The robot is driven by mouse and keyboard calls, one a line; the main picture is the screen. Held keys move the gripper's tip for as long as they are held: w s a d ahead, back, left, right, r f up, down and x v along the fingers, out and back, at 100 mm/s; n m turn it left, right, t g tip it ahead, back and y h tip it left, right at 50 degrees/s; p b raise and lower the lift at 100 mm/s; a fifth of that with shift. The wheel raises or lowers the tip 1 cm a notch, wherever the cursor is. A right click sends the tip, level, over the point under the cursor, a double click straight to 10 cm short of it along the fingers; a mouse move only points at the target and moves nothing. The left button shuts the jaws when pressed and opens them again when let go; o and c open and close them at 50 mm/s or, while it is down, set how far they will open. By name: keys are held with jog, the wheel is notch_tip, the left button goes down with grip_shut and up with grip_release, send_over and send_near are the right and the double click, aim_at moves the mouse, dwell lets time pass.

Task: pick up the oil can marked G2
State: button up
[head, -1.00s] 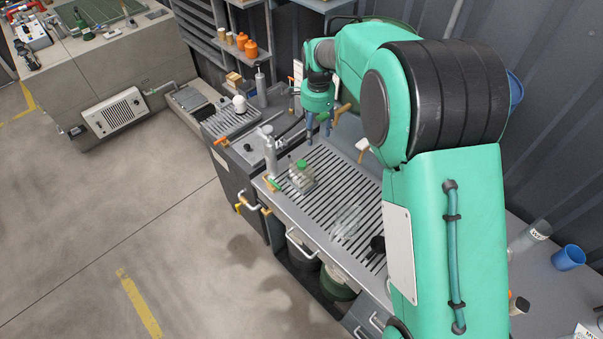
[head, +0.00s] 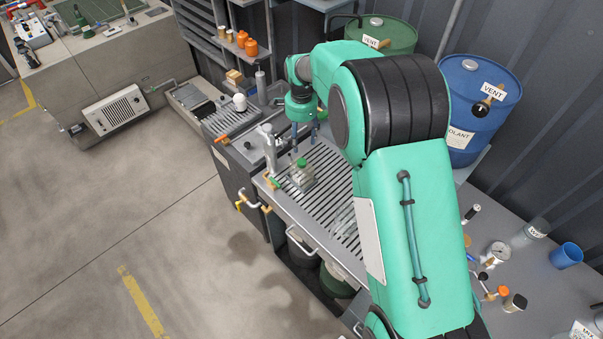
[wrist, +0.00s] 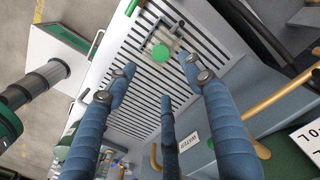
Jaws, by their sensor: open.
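No marking G2 is readable in either view, so I cannot tell which thing is the oil can. A tall grey-silver vessel (head: 268,147) stands at the left edge of the slatted bench, left of my gripper. My gripper (head: 304,138) is open and empty above the slatted bench, blue fingers pointing down. In the wrist view its fingers (wrist: 160,78) are spread.
The slatted bench top (head: 330,205) has bare room around the bottle. A green drum (head: 385,35) and a blue drum (head: 478,105) stand behind my arm. A blue cup (head: 566,256) stands at the right.

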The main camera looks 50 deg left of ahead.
send_over(301, 162)
notch_tip(301, 162, down, 6)
jog(key=shift+w+f, duration=0.1)
jog(key=shift+f, duration=0.15)
dwell(0.3)
jog(key=shift+f+p, duration=0.65)
jog(key=shift+f, duration=1.95)
grip_shut()
